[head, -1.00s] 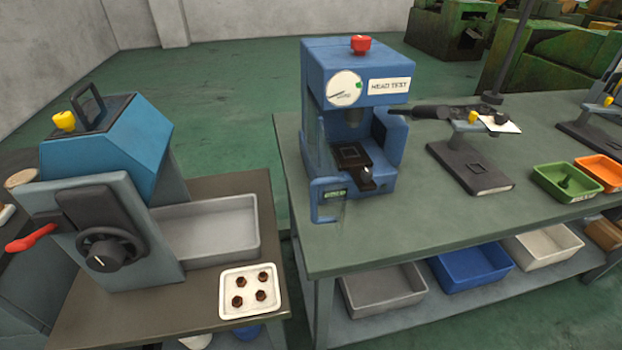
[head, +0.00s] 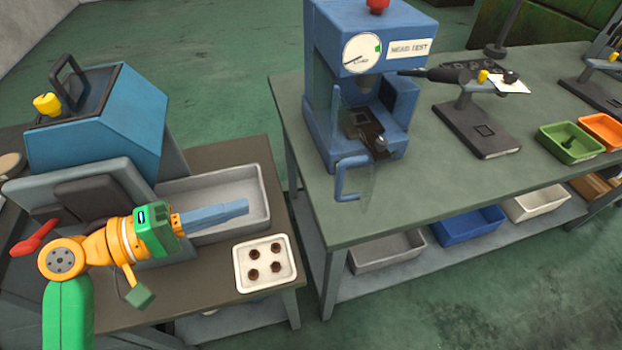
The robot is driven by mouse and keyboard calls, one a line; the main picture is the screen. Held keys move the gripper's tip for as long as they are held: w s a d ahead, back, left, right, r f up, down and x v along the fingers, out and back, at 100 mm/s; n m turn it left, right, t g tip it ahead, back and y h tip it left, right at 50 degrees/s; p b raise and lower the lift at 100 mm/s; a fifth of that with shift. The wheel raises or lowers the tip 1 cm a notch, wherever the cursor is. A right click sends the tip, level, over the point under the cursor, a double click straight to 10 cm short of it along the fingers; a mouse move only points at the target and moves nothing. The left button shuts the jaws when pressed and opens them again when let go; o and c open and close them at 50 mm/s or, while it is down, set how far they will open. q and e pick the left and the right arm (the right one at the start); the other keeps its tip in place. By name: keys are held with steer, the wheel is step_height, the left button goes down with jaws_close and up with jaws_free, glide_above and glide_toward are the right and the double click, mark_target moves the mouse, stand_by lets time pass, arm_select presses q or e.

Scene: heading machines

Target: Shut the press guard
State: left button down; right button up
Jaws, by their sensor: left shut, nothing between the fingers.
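The blue head-test press (head: 372,50) stands on the green-topped bench, with a round dial and a red knob on top. Its guard (head: 368,185) is a clear panel with a blue handle (head: 342,180). The guard stands out from the front left of the press, swung open, so the dark work area (head: 365,128) shows. The clear panel is faint, and its exact edges are hard to tell. My left gripper (head: 243,208) is shut and empty, left of the guard and apart from it, over the grey tray in the view. My right gripper is not in view.
A grey tray (head: 262,212) and a white tray with several dark nuts (head: 238,275) lie on the left table. The blue sloped machine (head: 130,115) stands behind my left arm. A gauge stand (head: 475,130) and a green bin (head: 570,150) are right of the press.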

arm_select(q)
steer(key=w+d+r+p, duration=0.1)
steer(key=d+p, duration=0.2)
steer(key=d, duration=0.3)
steer(key=w+d+r+h+p, duration=0.1)
steer(key=d+r+p, duration=0.1)
steer(key=d, duration=0.4)
steer(key=shift+w+r+h+p, duration=0.25)
steer(key=shift+h+p, duration=0.05)
steer(key=shift+p, duration=0.25)
steer(key=shift+d, duration=0.1)
